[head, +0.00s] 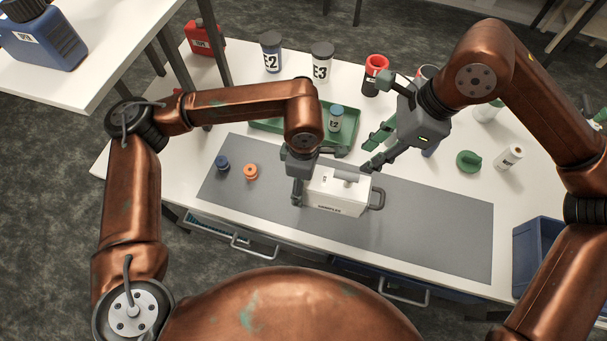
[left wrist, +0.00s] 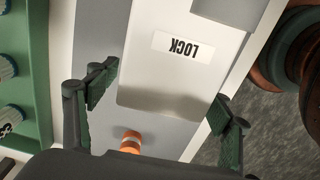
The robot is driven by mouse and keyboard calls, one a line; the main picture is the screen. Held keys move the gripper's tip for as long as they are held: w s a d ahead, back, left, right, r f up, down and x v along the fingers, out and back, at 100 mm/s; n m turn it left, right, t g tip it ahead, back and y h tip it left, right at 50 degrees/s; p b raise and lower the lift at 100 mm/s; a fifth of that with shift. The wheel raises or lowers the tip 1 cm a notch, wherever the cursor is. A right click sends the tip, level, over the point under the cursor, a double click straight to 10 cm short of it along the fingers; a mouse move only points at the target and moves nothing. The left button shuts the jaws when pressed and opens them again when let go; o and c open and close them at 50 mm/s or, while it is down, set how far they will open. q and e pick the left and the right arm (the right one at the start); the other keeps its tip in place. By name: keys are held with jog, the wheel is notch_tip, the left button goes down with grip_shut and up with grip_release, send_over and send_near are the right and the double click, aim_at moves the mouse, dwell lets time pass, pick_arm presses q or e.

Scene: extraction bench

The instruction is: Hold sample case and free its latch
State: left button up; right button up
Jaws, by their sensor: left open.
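The white sample case (head: 335,198) stands on the grey mat, with a dark handle (head: 378,198) at its right end. A grey piece (head: 346,177) lies on its top; I cannot tell whether it is the latch. My left gripper (head: 298,186) is at the case's left end. In the left wrist view its open fingers (left wrist: 166,88) flank the case, whose LOCK label (left wrist: 183,47) faces the camera; firm contact is not clear. My right gripper (head: 369,153) is open and empty, behind and right of the case, with its fingers pointing left.
A blue cap (head: 222,162) and an orange piece (head: 250,172) lie left on the mat (head: 440,225). The mat's right part is clear. A blue bin (head: 535,250) is at the right.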

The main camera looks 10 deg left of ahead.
pick_arm(q)
jog(key=shift+f, duration=1.8)
jog(key=shift+c, duration=0.4)
jog(key=c, duration=1.4)
